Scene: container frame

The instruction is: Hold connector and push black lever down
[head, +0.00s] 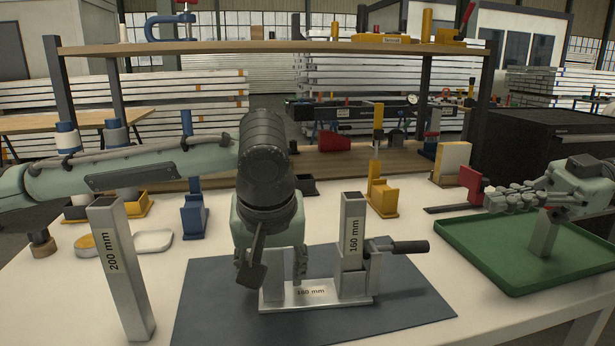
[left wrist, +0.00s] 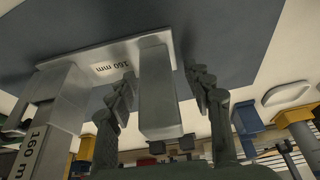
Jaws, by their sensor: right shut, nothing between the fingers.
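A metal frame part lies on the dark mat, with a flat base marked 160 mm (head: 312,292). At its right end stands a post marked 160 mm (head: 353,230), beside a grey clamp body with a black lever (head: 410,247) lying roughly level. My left gripper (head: 271,272) points down over the frame's left end, hiding part of it. In the left wrist view its fingers (left wrist: 161,78) are apart on both sides of a plain metal post (left wrist: 158,98), with gaps visible. My right gripper (head: 522,200) is shut and empty above the green tray's left side.
A green tray (head: 475,254) at the right holds a metal piece (head: 544,243). A tall 200 mm post (head: 122,270) stands at the left. Blue and yellow holders (head: 383,197) stand behind the dark mat (head: 215,318). The mat's front right is clear.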

